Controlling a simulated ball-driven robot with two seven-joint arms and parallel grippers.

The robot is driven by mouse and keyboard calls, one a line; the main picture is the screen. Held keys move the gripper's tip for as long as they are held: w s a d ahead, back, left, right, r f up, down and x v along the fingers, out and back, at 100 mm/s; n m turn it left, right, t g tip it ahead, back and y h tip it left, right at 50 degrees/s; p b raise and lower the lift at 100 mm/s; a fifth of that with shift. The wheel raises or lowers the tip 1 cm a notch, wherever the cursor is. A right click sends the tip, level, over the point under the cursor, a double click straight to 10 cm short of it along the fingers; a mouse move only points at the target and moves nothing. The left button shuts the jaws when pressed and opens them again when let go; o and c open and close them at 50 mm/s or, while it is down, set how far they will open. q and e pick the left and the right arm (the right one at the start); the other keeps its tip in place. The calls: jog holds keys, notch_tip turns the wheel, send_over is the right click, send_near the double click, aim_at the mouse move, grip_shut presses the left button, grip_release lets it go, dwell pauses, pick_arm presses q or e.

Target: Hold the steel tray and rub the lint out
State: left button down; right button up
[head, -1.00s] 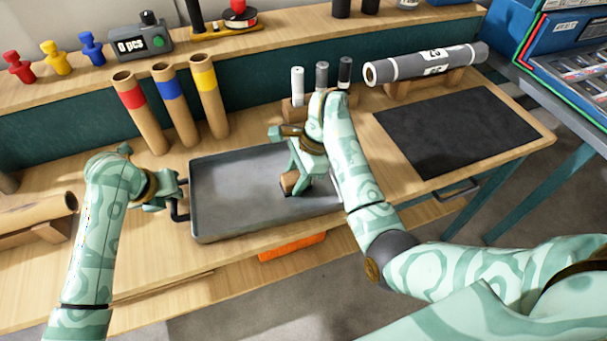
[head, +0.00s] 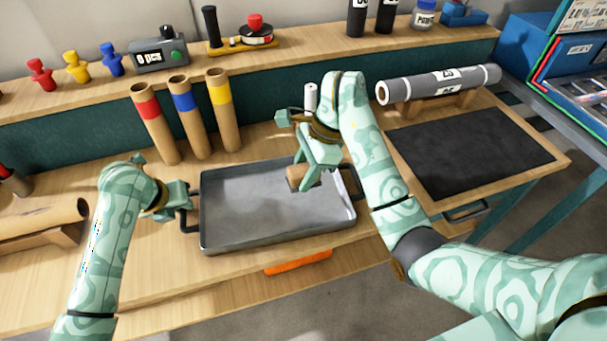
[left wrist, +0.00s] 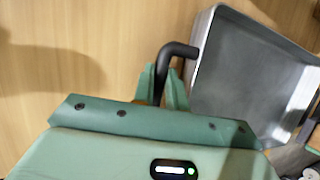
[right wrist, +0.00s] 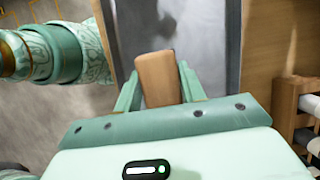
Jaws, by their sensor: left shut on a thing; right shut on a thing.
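The steel tray (head: 240,210) lies on the wooden bench, a shallow grey pan with dark handles. My left gripper (head: 183,200) is shut on its left handle (left wrist: 176,50), and the tray's corner (left wrist: 240,70) shows beside it in the left wrist view. My right gripper (head: 308,178) is shut on a brown wooden block (right wrist: 158,78) over the right half of the tray. The block's underside is hidden, and I cannot tell whether it touches the tray floor. The floor looks mottled grey with shadows; I cannot make out lint clearly.
Three cardboard tubes (head: 190,115) with coloured bands stand behind the tray. A dark mat (head: 470,150) lies to the right, with a grey roll (head: 435,84) on a cradle behind it. A brown roll (head: 40,218) lies at the left. An orange thing (head: 298,262) sits below the tray's front.

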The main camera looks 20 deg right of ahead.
dwell(0.3)
pick_arm(q)
jog(key=c, duration=1.3)
grip_release()
jog(key=shift+c, duration=0.2)
jog(key=v, duration=1.2)
jog(key=shift+w, duration=0.1)
jog(key=x, duration=1.2)
pick_arm(e)
jog(key=shift+f, duration=1.2)
